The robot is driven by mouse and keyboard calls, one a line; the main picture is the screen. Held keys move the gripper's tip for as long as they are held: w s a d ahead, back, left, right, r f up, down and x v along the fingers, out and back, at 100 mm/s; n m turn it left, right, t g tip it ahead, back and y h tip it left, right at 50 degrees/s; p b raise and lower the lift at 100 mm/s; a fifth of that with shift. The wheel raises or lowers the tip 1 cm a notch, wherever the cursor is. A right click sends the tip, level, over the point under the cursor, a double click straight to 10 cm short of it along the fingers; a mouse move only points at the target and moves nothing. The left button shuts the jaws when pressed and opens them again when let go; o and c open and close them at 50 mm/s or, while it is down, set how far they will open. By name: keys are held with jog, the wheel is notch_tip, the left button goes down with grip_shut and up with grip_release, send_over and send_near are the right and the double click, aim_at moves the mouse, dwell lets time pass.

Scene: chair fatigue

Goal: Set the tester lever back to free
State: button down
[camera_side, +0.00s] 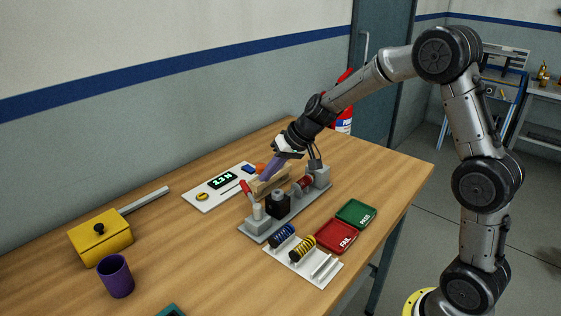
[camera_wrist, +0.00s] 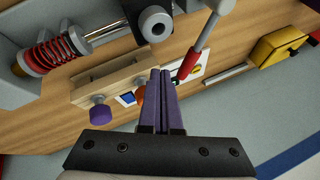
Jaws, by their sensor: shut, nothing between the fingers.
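The tester (camera_side: 283,222) is a grey base on the wooden table. Its lever has a red grip (camera_side: 246,187) above a pale block at the base's near left end. In the wrist view the lever's red grip (camera_wrist: 188,66) and pale rod (camera_wrist: 207,32) slant just right of my fingertips; I cannot tell whether they touch. My gripper (camera_side: 265,178) has purple fingers, shut and empty, pointing down over the tester. Its fingers also show in the wrist view (camera_wrist: 162,72). A red spring (camera_wrist: 48,52) sits on a rod in the tester. A black block (camera_side: 278,205) stands mid-base.
A wooden block (camera_wrist: 115,80) with a purple knob lies close to my fingers. A white board (camera_side: 205,196) with a green readout is behind. In front are a spring rack (camera_side: 300,264), red FAIL tray (camera_side: 337,236) and green tray (camera_side: 356,213). A yellow box (camera_side: 100,238) and purple cup (camera_side: 116,277) stand left.

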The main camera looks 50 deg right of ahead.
aim_at(244, 184)
jog(key=shift+w+a+f, duration=0.1)
jog(key=shift+w+a, duration=0.2)
jog(key=shift+a, duration=0.35)
jog(key=shift+w+a+f, duration=0.1)
jog(key=shift+w+a, duration=0.15)
jog(key=shift+a, duration=0.35)
jog(key=shift+w+a+n+y, duration=0.25)
jog(key=shift+w+n+y, duration=0.05)
jog(key=shift+n, duration=0.3)
jog(key=shift+w+a+n+g+y, duration=0.3)
jog(key=shift+w+a+n+g, duration=0.1)
jog(key=shift+n, duration=0.3)
jog(key=a+n, duration=0.1)
jog(key=w+n+g+y, duration=0.1)
jog(key=shift+a+n, duration=0.3)
jog(key=shift+a, duration=0.05)
jog(key=a+n, duration=0.1)
jog(key=a+n+g, duration=0.1)
jog(key=n+g+y, duration=0.1)
jog(key=shift+w+a+n, duration=0.3)
jog(key=shift+a, duration=0.65)
jog(key=shift+a, duration=0.1)
